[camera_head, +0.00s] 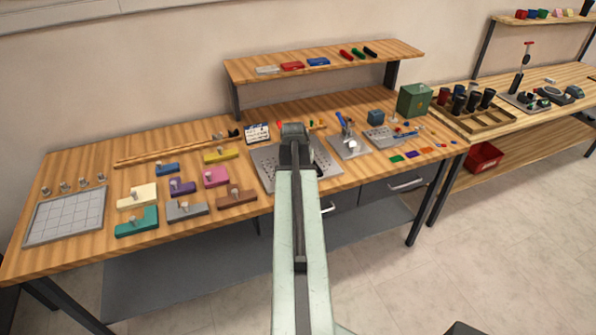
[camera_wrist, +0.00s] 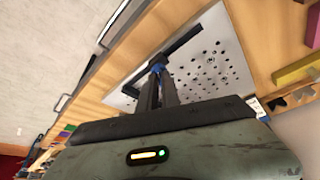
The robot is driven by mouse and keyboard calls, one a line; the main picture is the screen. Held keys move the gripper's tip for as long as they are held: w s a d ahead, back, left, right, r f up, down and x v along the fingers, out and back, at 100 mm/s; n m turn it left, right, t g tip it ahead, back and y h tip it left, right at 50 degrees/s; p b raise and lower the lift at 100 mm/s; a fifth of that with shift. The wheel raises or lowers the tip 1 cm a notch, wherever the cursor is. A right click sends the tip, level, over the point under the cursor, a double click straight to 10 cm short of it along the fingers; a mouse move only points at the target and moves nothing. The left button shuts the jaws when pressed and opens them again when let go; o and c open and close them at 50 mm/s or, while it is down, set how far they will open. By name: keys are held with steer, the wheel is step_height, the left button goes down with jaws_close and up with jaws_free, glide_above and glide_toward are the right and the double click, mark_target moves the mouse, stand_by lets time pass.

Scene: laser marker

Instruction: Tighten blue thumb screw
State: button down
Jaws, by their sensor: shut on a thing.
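The blue thumb screw (camera_wrist: 157,68) shows as a small bit of blue at the tips of my gripper (camera_wrist: 157,78) in the wrist view. The two dark fingers are close together and shut on it. It sits by a dark bar (camera_wrist: 186,46) on a grey plate with many holes (camera_wrist: 212,62). In the head view the perforated plate (camera_head: 268,168) lies mid-bench, and my arm covers its middle. The screw and my fingertips are hidden there behind my wrist.
Colored blocks with knobs, such as the pink block (camera_head: 216,177) and brown block (camera_head: 236,197), lie left of the plate. A metal fixture with a blue handle (camera_head: 345,131) stands right of it. A raised shelf (camera_head: 330,59) spans the back.

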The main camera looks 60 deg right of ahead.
steer(key=shift+w+a, duration=0.1)
stand_by(0.3)
steer(key=c, duration=1.6)
jaws_free()
steer(key=shift+o, duration=0.2)
steer(key=p+v, duration=0.7)
steer(key=shift+a+r, duration=0.15)
steer(key=shift+r, duration=0.2)
